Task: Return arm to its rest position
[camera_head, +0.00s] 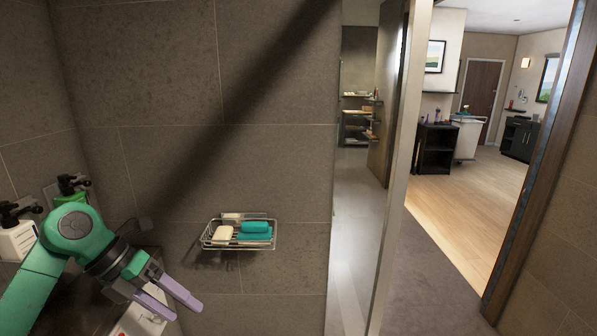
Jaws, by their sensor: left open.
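My left arm comes in from the left, green with a dark wrist. My left gripper (182,304) has two pale purple fingers, spread apart and empty, pointing down to the right. It shows in front of the tiled wall, lower and to the left of a wire soap rack (263,244). The rack is fixed to the wall and holds a cream soap bar (223,235) and teal bars (255,227). My right gripper is not in view.
A doorway opens at the right onto a wood floor (470,205).

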